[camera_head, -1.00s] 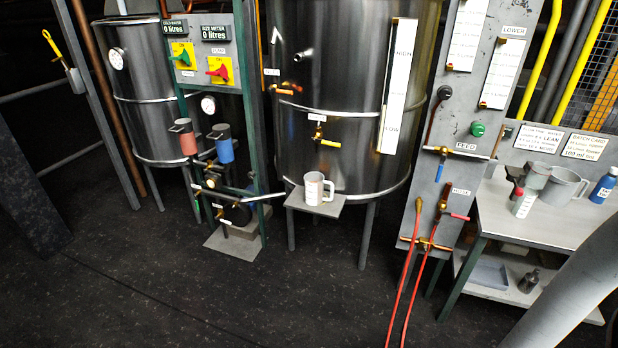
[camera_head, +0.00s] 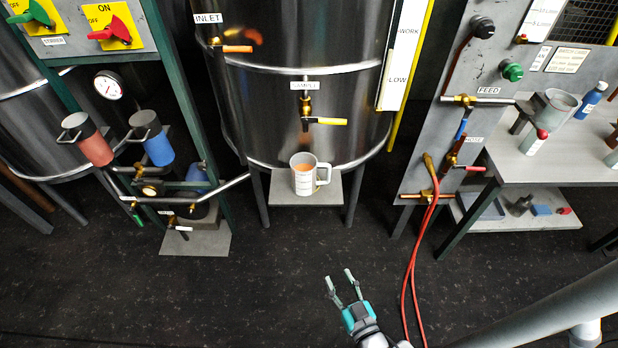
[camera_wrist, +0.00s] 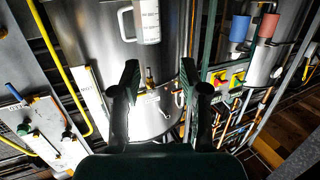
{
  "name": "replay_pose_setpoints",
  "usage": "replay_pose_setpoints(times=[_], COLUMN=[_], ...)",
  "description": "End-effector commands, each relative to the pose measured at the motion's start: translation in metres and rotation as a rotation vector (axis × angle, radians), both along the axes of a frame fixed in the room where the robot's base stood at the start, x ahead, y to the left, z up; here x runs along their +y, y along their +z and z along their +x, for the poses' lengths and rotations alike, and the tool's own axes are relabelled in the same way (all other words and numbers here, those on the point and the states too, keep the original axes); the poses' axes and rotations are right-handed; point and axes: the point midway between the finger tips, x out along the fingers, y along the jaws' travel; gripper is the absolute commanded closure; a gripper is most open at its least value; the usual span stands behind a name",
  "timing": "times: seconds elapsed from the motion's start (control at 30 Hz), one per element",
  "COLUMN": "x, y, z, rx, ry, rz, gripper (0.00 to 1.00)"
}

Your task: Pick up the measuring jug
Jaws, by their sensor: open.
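The measuring jug (camera_head: 304,180) is white with printed marks, a handle on its right and something orange inside. It stands upright on a small grey shelf (camera_head: 290,198) under the sample tap (camera_head: 308,121) of the steel tank. My gripper (camera_head: 340,277) is open and empty, in front of the shelf and apart from the jug, slightly to the right in the head view. In the wrist view the jug (camera_wrist: 148,22) shows at the top edge, partly cut off, beyond the open fingers (camera_wrist: 160,80). Its handle is to the left there.
Red hoses (camera_head: 412,265) hang to the floor right of my gripper. A pipe frame with red and blue cylinders (camera_head: 152,140) stands left. A bench (camera_head: 530,165) at right holds a grey jug (camera_head: 555,108) and bottles. The dark floor before the shelf is clear.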

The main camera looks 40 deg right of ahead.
Motion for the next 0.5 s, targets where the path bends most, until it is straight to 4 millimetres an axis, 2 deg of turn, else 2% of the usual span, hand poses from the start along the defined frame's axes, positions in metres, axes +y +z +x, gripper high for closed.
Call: replay_pose_setpoints(times=[0.03, 0.3, 0.5], x=[-0.012, -0.079, -0.128], y=[-0.006, -0.022, -0.018], z=[0.022, 0.121, 0.178], rx=[-0.016, -0.07, -0.101], ry=[-0.018, -0.105, -0.156], rz=[-0.003, -0.017, -0.027], gripper=[0.55, 0.55, 0.55])
